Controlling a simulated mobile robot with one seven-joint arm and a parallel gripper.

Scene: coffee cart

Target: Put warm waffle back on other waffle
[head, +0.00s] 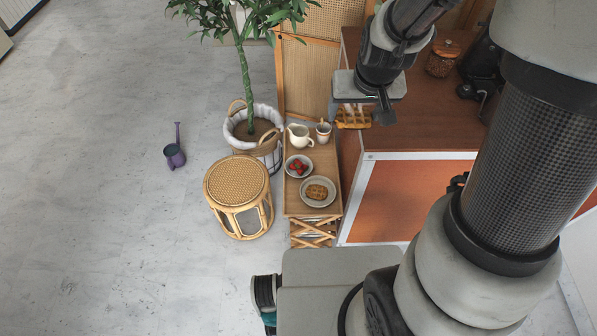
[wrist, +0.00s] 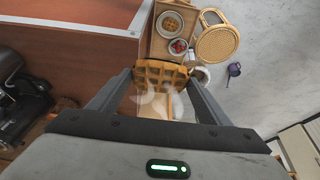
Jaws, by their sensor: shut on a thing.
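My gripper (wrist: 160,88) is shut on the golden warm waffle (wrist: 161,72), held between its two fingertips. In the head view the held waffle (head: 353,117) shows below my gripper (head: 360,108), above the counter's left edge and partly hidden by the gripper. The other waffle (head: 317,191) lies on a round grey plate (head: 305,201) at the near end of a small wooden side table (head: 294,210). It also shows in the wrist view (wrist: 170,23). The held waffle is apart from the plate, beyond and to the right of it in the head view.
A bowl of strawberries (head: 298,167), a cream pitcher (head: 300,136) and a cup (head: 324,131) stand on the side table. A rattan stool (head: 237,182) and a potted plant (head: 251,135) are left of it. The red-brown counter (head: 425,110) bears a glass jar (head: 442,60).

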